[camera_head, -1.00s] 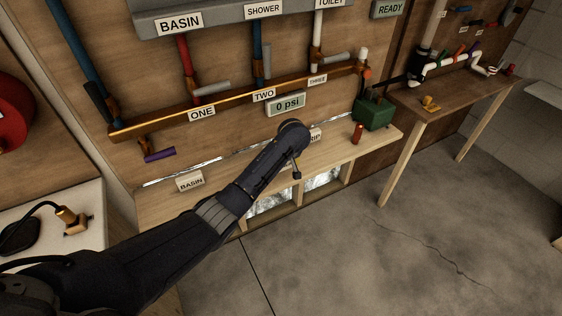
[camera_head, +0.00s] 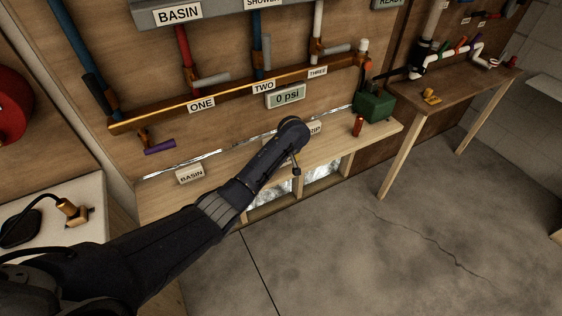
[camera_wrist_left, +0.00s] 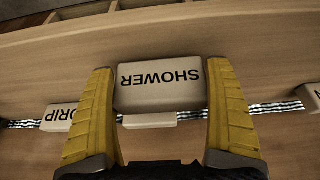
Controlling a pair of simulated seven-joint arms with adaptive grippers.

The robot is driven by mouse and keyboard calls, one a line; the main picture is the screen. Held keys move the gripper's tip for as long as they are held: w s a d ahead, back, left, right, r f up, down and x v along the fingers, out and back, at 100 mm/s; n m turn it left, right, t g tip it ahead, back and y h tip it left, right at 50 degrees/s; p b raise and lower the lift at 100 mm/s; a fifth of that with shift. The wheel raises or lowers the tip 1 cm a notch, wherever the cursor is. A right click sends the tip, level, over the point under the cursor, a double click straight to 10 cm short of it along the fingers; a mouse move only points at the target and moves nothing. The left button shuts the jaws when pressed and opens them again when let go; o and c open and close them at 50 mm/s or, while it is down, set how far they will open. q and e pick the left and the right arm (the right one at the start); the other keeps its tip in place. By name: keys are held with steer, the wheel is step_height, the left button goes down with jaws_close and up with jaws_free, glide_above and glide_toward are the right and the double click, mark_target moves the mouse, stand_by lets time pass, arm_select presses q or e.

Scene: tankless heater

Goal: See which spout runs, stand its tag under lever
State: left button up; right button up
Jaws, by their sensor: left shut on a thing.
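The white SHOWER tag (camera_wrist_left: 160,85) sits between the two yellow fingers of my left gripper (camera_wrist_left: 160,76), which is shut on it. In the head view my left wrist hides this tag and the fingers. The BASIN tag (camera_head: 190,174) stands on the wooden ledge at left. The DRIP tag (camera_head: 315,129) is partly hidden behind my wrist and also shows in the wrist view (camera_wrist_left: 59,116). Labels ONE (camera_head: 201,105), TWO (camera_head: 263,87) and THREE (camera_head: 317,72) sit on the copper pipe, with grey levers (camera_head: 212,80) above. My right gripper is not in view.
A gauge (camera_head: 286,95) reads 0 psi. A purple handle (camera_head: 160,147) hangs at left. A green box (camera_head: 374,106) and a red cylinder (camera_head: 357,126) stand at the ledge's right end. A side table (camera_head: 460,90) stands beyond.

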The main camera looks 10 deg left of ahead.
arm_select(q)
steer(key=shift+f, duration=0.45)
stand_by(0.3)
steer(key=o, duration=0.9)
steer(key=shift+o, duration=0.2)
